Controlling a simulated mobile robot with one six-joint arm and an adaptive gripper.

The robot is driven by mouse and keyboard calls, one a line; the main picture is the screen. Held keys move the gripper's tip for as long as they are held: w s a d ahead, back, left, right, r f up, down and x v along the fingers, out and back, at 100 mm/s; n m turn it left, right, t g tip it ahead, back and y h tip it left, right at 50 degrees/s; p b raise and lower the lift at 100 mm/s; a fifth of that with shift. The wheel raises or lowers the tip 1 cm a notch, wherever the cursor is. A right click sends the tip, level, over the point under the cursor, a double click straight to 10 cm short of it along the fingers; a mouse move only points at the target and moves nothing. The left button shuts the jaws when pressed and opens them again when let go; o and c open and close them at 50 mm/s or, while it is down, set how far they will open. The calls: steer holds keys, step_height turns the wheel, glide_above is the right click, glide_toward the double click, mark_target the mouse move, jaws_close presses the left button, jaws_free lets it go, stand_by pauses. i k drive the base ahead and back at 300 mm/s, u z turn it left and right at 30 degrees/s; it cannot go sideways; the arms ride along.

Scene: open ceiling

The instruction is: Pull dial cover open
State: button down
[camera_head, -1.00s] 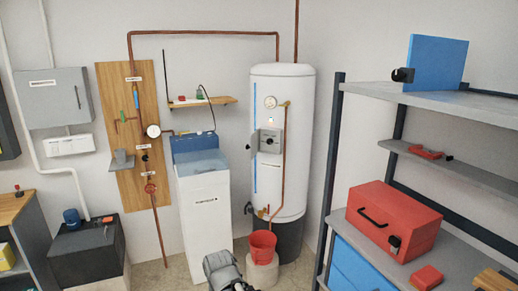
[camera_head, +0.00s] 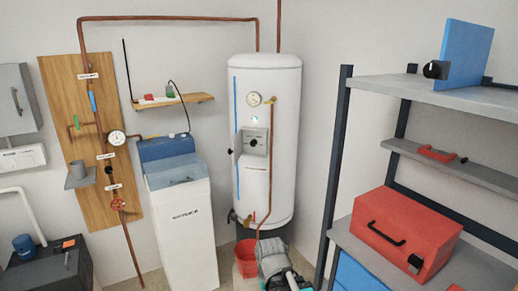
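The white water tank (camera_head: 265,90) stands upright against the back wall, right of centre. A grey control panel with a dark dial (camera_head: 255,142) is on its front, below a round gauge (camera_head: 254,99). At the panel's left edge, a thin grey flap, which looks like the dial cover (camera_head: 237,145), stands out nearly edge-on, with a small dark knob beside it. The dial face is exposed. Grey and dark links of my arm show at the bottom centre, in front of the tank's base. No gripper fingers can be made out, and nothing of mine touches the cover.
A red bucket (camera_head: 246,258) stands before the tank, partly behind my arm. A white cabinet (camera_head: 187,225) is left of the tank. A shelving rack (camera_head: 455,99) with a red toolbox (camera_head: 405,234) fills the right. A copper pipe (camera_head: 270,170) runs down the tank's front.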

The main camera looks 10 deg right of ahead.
mark_target(236, 144)
steer(key=z, duration=0.15)
steer(key=i, duration=1.3)
steer(key=u, duration=0.65)
